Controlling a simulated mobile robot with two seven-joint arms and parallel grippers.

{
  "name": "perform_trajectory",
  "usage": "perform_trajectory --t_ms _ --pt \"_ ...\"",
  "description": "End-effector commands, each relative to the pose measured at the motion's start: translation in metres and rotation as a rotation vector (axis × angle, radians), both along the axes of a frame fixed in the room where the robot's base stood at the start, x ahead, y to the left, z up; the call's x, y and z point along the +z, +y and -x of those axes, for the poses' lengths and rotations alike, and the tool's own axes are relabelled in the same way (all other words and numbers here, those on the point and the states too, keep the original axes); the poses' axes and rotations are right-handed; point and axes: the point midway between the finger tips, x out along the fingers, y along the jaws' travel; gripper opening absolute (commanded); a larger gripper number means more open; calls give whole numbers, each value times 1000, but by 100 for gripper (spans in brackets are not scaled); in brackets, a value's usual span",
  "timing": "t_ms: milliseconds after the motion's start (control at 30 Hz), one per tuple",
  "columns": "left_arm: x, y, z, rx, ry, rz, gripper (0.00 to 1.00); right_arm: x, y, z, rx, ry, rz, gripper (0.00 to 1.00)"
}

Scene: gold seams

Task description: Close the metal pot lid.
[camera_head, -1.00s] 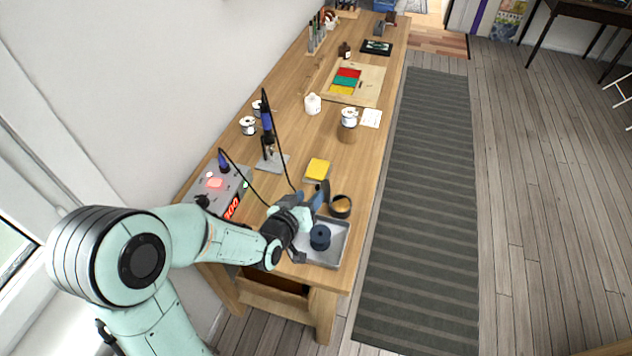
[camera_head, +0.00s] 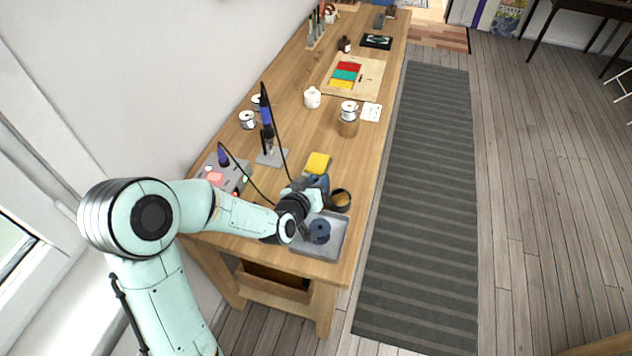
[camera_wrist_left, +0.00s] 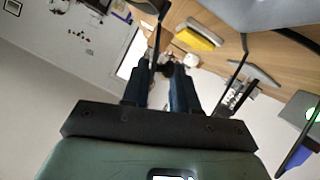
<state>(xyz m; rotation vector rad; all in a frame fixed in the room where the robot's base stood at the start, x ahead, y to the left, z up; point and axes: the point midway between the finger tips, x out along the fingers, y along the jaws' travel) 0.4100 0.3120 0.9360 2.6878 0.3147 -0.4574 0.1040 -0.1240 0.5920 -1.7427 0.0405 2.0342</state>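A dark round pot (camera_head: 341,203) with an amber inside stands on the bench, just behind the grey metal tray (camera_head: 337,246). A dark blue round piece (camera_head: 320,232) lies in the tray. I cannot tell for sure which of these is the pot lid. My left gripper (camera_head: 318,186) is just left of the dark pot, by the yellow block (camera_head: 318,163), and partly hides the tray's left side. In the left wrist view its two dark fingers (camera_wrist_left: 160,85) are apart, with nothing clearly held between them. My right gripper is in no view.
A soldering station (camera_head: 222,175) and a soldering stand (camera_head: 270,157) with a thin cable stand left of the gripper. White-topped spools (camera_head: 247,120), a white pot (camera_head: 312,98) and a wooden stump (camera_head: 348,127) are farther back. The floor mat (camera_head: 420,200) runs right of the bench.

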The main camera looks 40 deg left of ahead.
Motion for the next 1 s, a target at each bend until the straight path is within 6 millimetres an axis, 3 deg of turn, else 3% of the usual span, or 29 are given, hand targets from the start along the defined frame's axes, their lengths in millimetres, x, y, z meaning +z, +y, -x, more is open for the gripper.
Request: perform_trajectory --t_ms 567,1000 --pt "0 0 0 7 20 -58 0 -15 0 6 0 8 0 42" --pt "4 -12 -3 4 71 -229 0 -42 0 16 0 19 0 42"
